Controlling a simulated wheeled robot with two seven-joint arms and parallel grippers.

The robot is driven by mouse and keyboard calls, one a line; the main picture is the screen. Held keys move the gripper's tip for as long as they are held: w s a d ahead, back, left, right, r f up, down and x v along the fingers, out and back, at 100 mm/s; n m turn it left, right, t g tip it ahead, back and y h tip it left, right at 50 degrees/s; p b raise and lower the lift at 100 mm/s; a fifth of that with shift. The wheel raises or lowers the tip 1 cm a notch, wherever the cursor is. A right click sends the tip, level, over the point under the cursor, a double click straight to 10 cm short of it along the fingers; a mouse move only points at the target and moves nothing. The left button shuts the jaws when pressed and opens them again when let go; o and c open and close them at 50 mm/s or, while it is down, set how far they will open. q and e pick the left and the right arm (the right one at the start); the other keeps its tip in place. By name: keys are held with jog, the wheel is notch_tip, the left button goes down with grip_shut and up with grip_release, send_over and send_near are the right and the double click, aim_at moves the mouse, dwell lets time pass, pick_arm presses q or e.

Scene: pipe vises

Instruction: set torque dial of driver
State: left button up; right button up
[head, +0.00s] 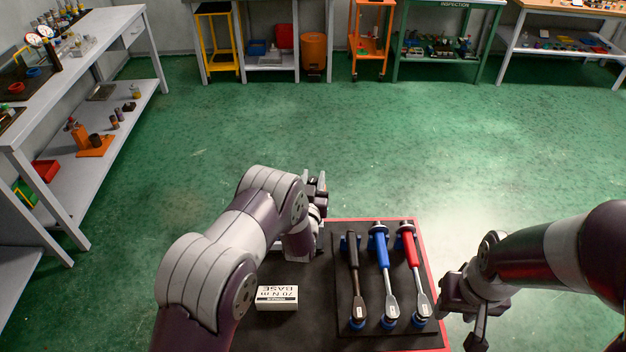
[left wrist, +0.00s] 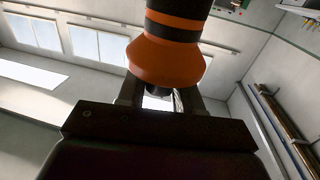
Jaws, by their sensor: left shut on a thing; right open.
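My left gripper (head: 317,186) is raised behind my left forearm, over the far edge of the tool table. In the left wrist view, an orange-and-black banded tool (left wrist: 167,60), seemingly the driver, rises from between the gripper's fingers (left wrist: 158,98), which are shut on it. A thin metal shaft shows beside its narrow black end. The tool is hidden in the head view, and I cannot read a dial or scale on it. My right gripper (head: 464,322) is open and empty, right of the table. A white block (head: 277,297) reads "70 N·m BASE", upside down.
Three torque wrenches, black (head: 353,270), blue (head: 386,265) and red (head: 412,262), lie in a dark rack (head: 338,310) on the red-edged black table (head: 262,335). A grey workbench (head: 75,65) stands at the left. The green floor beyond the table is clear.

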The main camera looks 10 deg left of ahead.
dwell(0.6)
pick_arm(q)
jog(key=o, duration=0.9)
jog(key=shift+o, duration=0.2)
jog(key=shift+s, duration=0.25)
jog(key=s+b, duration=0.4)
jog(key=s, duration=0.8)
jog(key=shift+d, duration=0.25)
jog(key=shift+s, duration=0.1)
